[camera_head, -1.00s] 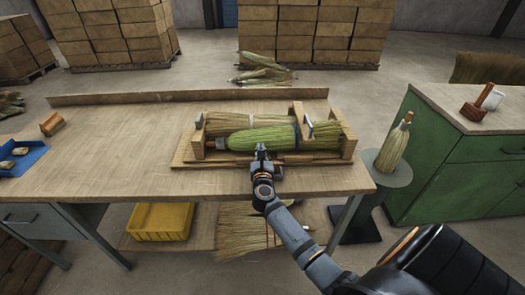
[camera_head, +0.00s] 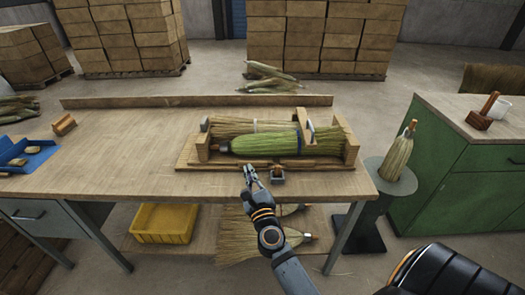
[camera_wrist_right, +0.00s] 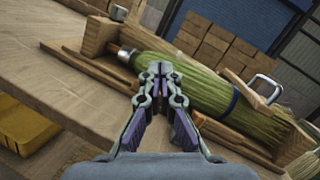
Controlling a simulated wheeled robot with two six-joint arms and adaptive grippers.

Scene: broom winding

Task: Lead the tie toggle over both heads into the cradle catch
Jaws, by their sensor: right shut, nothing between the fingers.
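Two broom heads lie side by side in the wooden cradle (camera_head: 340,161): a pale straw one (camera_head: 232,127) behind and a green one (camera_head: 262,145) in front. A dark blue band (camera_head: 299,142) crosses the green head; it also shows in the wrist view (camera_wrist_right: 233,98). A small metal fitting (camera_head: 278,175) sits at the cradle's front edge; I cannot tell whether it is the catch or the toggle. My right gripper (camera_head: 250,172) is shut and empty, left of this fitting and in front of the cradle. My left gripper is not in view.
A metal handle (camera_wrist_right: 265,88) stands up on the cradle's cross-piece. A blue tray (camera_head: 27,153) and a small wooden block (camera_head: 64,124) lie on the left of the bench. A small broom (camera_head: 398,155) stands on a round stand to the right. The bench's middle left is clear.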

